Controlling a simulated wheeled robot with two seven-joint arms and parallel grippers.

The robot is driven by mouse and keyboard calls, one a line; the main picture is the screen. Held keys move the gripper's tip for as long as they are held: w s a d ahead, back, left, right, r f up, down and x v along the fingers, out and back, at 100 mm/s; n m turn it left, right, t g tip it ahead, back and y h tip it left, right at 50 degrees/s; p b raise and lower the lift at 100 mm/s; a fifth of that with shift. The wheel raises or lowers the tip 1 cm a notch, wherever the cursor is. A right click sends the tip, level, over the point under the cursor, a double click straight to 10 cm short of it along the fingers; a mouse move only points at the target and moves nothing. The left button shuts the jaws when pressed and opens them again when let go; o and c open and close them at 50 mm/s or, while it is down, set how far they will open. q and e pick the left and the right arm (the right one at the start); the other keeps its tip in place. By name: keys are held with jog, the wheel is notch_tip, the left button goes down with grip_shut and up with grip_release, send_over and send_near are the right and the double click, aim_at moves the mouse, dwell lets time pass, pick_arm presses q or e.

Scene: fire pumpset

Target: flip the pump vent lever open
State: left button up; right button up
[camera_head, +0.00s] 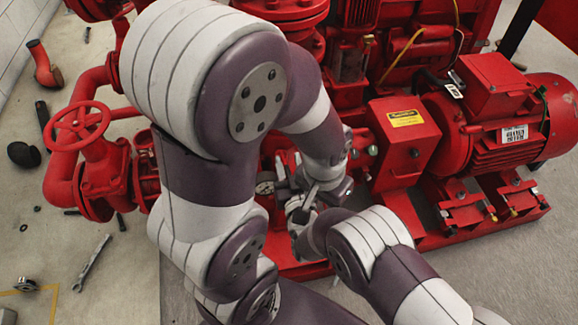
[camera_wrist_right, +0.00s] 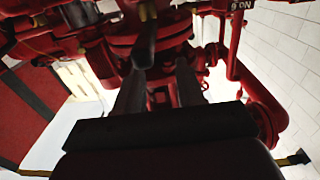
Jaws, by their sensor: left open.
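The red pump (camera_head: 290,12) stands behind my arms, and its vent lever is hidden in the head view. In the right wrist view, a dark lever-like bar (camera_wrist_right: 146,45) with a brass-coloured end sits just beyond the fingertips; I cannot tell for sure that it is the vent lever. My right gripper (camera_wrist_right: 160,82) has its two dark fingers apart, with no clear contact on the bar. Arm links hide much of both grippers.
A red handwheel valve (camera_head: 80,127) and pipes stand at left. A red motor (camera_head: 505,120) stands at right. A small round gauge (camera_head: 265,188) is near the grippers. A wrench (camera_head: 92,262) and loose fittings lie on the floor at left.

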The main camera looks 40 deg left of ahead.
jog(key=w+d+r+p, duration=0.2)
jog(key=d+r+p, duration=0.4)
jog(key=d, duration=0.5)
jog(key=shift+d+r+p, duration=0.25)
jog(key=shift+r+p, duration=0.05)
jog(key=shift+p, duration=0.6)
